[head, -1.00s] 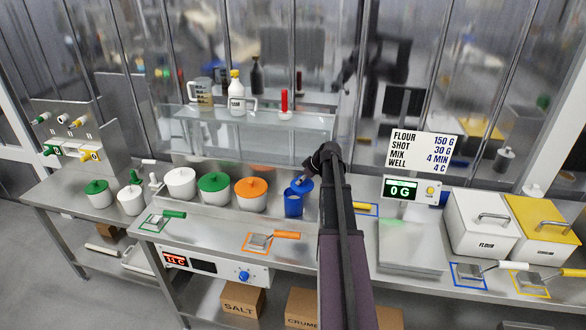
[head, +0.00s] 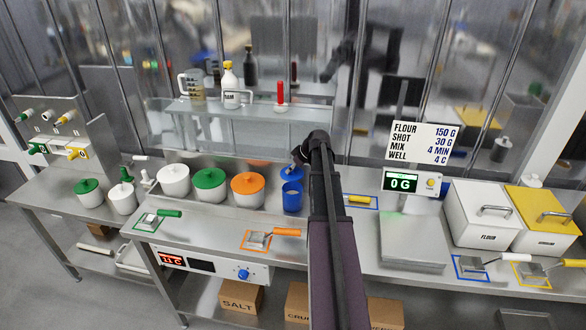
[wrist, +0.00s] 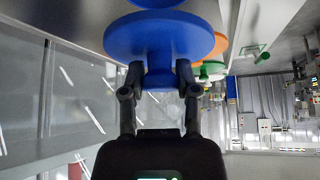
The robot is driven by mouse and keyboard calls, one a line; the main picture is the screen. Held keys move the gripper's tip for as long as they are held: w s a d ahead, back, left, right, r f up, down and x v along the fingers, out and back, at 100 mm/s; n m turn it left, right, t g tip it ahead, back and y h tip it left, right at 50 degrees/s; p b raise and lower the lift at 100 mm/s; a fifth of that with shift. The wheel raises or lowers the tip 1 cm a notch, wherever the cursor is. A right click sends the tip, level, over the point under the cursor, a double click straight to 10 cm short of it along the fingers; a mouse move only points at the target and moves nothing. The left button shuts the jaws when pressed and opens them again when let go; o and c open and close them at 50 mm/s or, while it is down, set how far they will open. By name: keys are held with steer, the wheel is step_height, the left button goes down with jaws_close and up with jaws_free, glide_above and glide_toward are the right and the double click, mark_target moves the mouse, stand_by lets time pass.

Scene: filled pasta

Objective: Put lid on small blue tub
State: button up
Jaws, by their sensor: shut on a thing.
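The small blue tub (head: 292,200) stands upright on the counter, right of the orange-lidded tub. The blue lid (head: 290,173) is close above its rim, slightly tilted. I cannot tell whether the two touch. In the wrist view the blue lid (wrist: 150,38) is a wide disc, with a bit of the blue tub (wrist: 157,3) beyond it at the top edge. My gripper (wrist: 160,78) is shut on the lid's knob. In the head view my gripper (head: 299,161) is small and partly hidden by my arm.
White tubs with white (head: 174,180), green (head: 210,186) and orange (head: 248,190) lids stand close on the left. A glass shelf (head: 240,125) is behind. An orange-handled scoop (head: 272,236) lies in front. A scale (head: 412,240) is to the right.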

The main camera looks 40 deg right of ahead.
steer(key=shift+f+b, duration=3.05)
steer(key=shift+f, duration=0.05)
steer(key=shift+f, duration=0.2)
stand_by(0.4)
steer(key=shift+s, duration=0.1)
steer(key=o, duration=1.1)
steer(key=shift+o, duration=1.4)
steer(key=shift+r, duration=0.15)
steer(key=shift+r+p, duration=3.35)
steer(key=shift+r, duration=0.05)
